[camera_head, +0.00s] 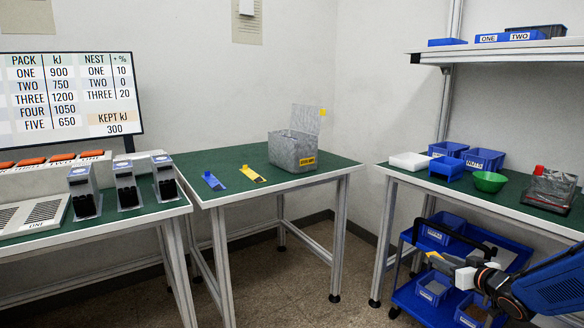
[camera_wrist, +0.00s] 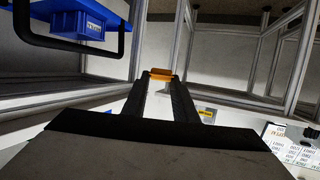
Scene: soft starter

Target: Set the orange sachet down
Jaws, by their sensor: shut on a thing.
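My gripper (camera_wrist: 160,80) is shut on the orange sachet (camera_wrist: 161,73), which shows as a small orange piece across the fingertips in the wrist view. In the head view my gripper (camera_head: 438,261) is at the lower right, in front of the blue trolley and below the right bench top. Several orange packs (camera_head: 62,157) lie in a row on the raised ledge of the left bench.
A grey lidded box (camera_head: 293,150), a blue piece (camera_head: 213,181) and a yellow piece (camera_head: 252,174) stand on the middle green table (camera_head: 225,163). The right bench holds blue bins (camera_head: 484,159), a green bowl (camera_head: 490,181) and a clear bag (camera_head: 551,187). A blue trolley (camera_head: 411,305) stands below.

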